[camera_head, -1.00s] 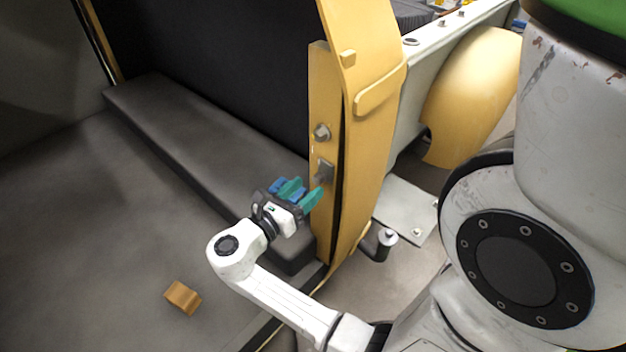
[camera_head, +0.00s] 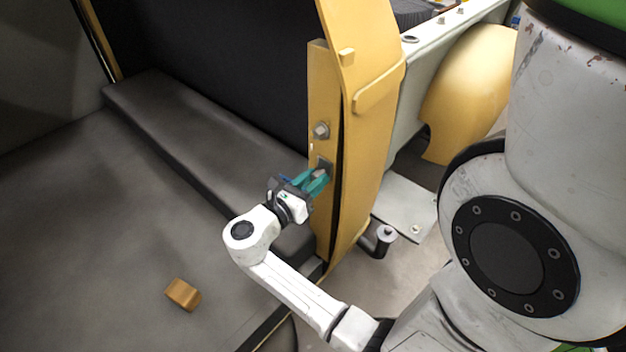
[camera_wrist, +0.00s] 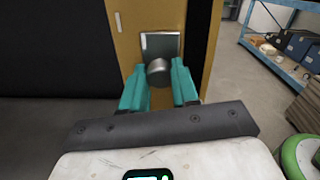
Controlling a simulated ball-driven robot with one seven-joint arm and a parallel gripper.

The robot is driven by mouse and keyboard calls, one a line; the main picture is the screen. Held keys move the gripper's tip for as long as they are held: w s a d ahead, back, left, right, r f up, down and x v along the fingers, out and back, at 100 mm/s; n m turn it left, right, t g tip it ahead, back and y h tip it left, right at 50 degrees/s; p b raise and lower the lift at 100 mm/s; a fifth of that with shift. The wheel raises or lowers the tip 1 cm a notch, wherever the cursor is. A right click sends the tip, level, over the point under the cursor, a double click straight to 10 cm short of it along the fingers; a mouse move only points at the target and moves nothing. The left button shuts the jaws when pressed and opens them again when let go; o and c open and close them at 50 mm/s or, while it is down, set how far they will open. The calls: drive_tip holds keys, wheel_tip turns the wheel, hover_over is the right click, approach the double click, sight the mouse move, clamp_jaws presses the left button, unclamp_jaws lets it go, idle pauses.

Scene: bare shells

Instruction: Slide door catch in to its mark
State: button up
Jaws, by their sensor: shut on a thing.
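The door catch (camera_wrist: 159,70) is a grey metal knob in front of a square metal plate (camera_wrist: 160,43) on the yellow door pillar (camera_head: 324,100). In the head view the plate (camera_head: 325,163) shows just beyond my fingertips, and the knob is mostly hidden by them. My gripper (camera_head: 318,180) has teal fingers and is shut on the catch. In the wrist view the fingers (camera_wrist: 159,78) stand on either side of the knob.
A hex bolt (camera_head: 321,130) sits on the pillar above the plate. A dark padded ledge (camera_head: 200,130) runs left of the pillar. A small brown block (camera_head: 183,294) lies on the grey floor. A blue shelf (camera_wrist: 285,55) stands far right in the wrist view.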

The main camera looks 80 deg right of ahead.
sight(315, 164)
clamp_jaws()
drive_tip(key=shift+w+d+p, duration=0.2)
drive_tip(key=shift+w+d, duration=0.2)
drive_tip(key=shift+w, duration=0.3)
drive_tip(key=shift+w+d+p, duration=0.15)
drive_tip(key=shift+w+d, duration=0.2)
drive_tip(key=shift+w, duration=0.3)
drive_tip(key=o, duration=0.6)
unclamp_jaws()
drive_tip(key=shift+d, duration=0.1)
drive_tip(key=shift+o, duration=0.3)
